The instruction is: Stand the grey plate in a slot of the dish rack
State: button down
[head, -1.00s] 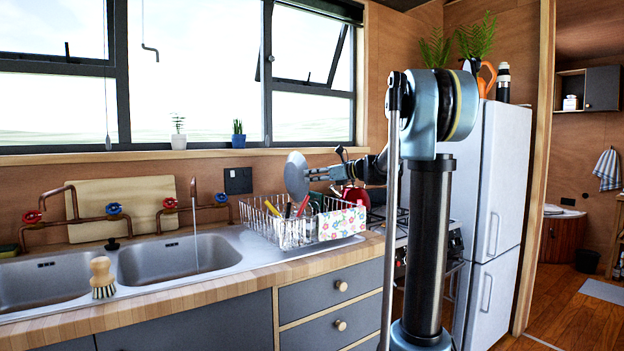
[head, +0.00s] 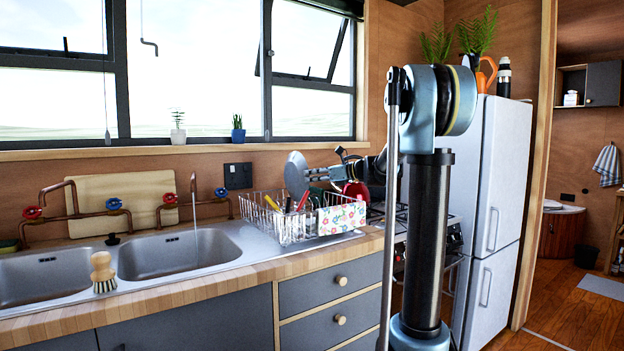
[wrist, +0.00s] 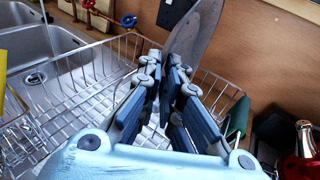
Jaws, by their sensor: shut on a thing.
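The grey plate (head: 295,174) is held upright, edge-on to my wrist, above the dish rack in the head view. My gripper (head: 312,174) is shut on its near edge. In the wrist view the plate (wrist: 196,35) rises from between the fingers of my gripper (wrist: 172,85). The wire dish rack (head: 287,229) stands on the drainer right of the sink. Its wires and floor show below the gripper in the wrist view (wrist: 78,92). The plate's lower edge is near the rack's top; I cannot tell whether it touches the wires or a slot.
A flowered cloth (head: 341,217) hangs over the rack's front right. Several utensils, one with a yellow handle (head: 271,203), stand in the rack. A red kettle (head: 356,191) is close on the right. The tap (head: 194,200) runs into the sink at left.

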jog(key=shift+f, duration=2.6)
jog(key=c, duration=1.7)
grip_release()
jog(key=v, duration=1.2)
jog(key=shift+f, duration=0.1)
